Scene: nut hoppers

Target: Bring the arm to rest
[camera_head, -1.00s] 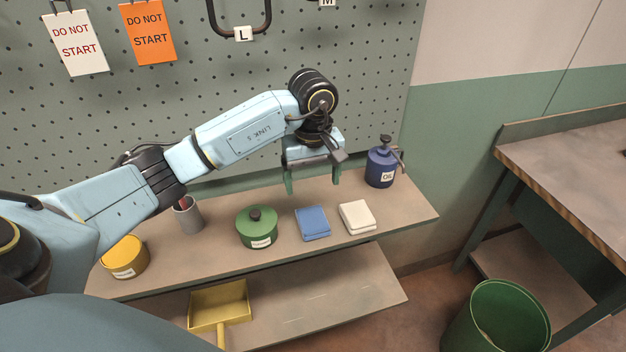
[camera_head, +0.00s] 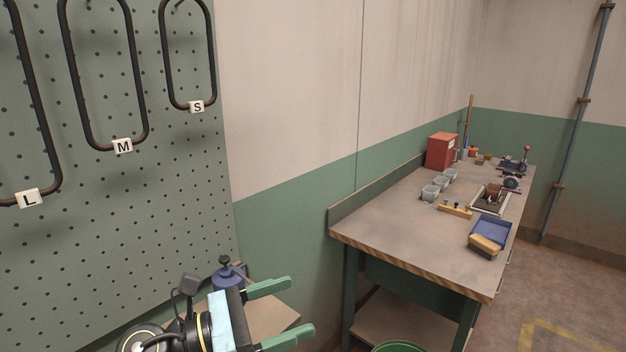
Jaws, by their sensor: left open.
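My left gripper (camera_head: 280,312) is at the bottom of the head view, its two green fingers spread apart and pointing right. Nothing is between the fingers. It is in front of the shelf (camera_head: 275,318) below the pegboard, close to the blue oil can (camera_head: 229,276), which is partly hidden behind it. I cannot tell whether they touch. My right gripper is not in view.
A workbench (camera_head: 385,232) stands at the right with a red box (camera_head: 441,150), grey cups (camera_head: 431,192), and a blue tray (camera_head: 492,229). The pegboard (camera_head: 110,220) carries black loops labelled L, M and S. A green bin (camera_head: 398,347) shows at the bottom edge.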

